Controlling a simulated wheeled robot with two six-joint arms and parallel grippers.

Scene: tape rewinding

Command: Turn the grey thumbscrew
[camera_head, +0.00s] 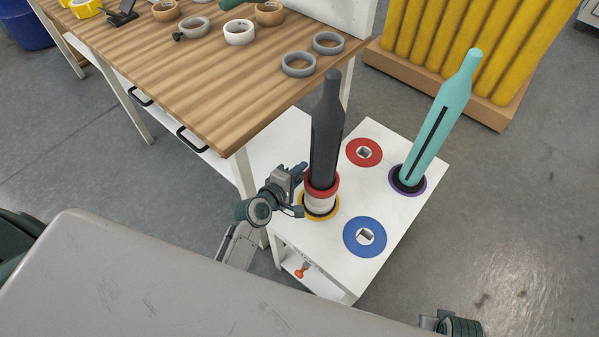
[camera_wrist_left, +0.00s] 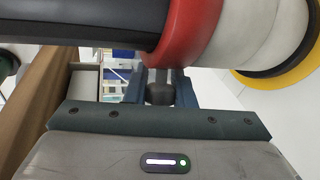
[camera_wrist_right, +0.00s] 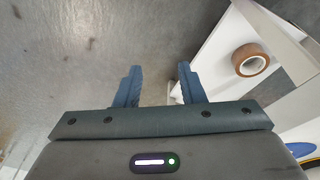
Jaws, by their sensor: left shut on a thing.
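A dark grey tapered post (camera_head: 327,130) stands on the white cart top, with a red ring (camera_head: 322,181) and a white section below it over a yellow disc. My left gripper (camera_head: 301,188) is beside the red ring. In the left wrist view, the grey thumbscrew (camera_wrist_left: 160,93) sticks out from below the red ring (camera_wrist_left: 188,35) and sits between my left fingers, which are shut on it. The thumbscrew is hidden in the head view. My right gripper (camera_wrist_right: 158,85) is open and empty in the right wrist view.
The white cart (camera_head: 395,213) also carries a red disc (camera_head: 364,152), a blue disc (camera_head: 365,237) and a teal post (camera_head: 440,120) on a purple disc. A wooden table (camera_head: 215,80) with several tape rolls stands behind. A brown roll (camera_wrist_right: 250,60) shows in the right wrist view.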

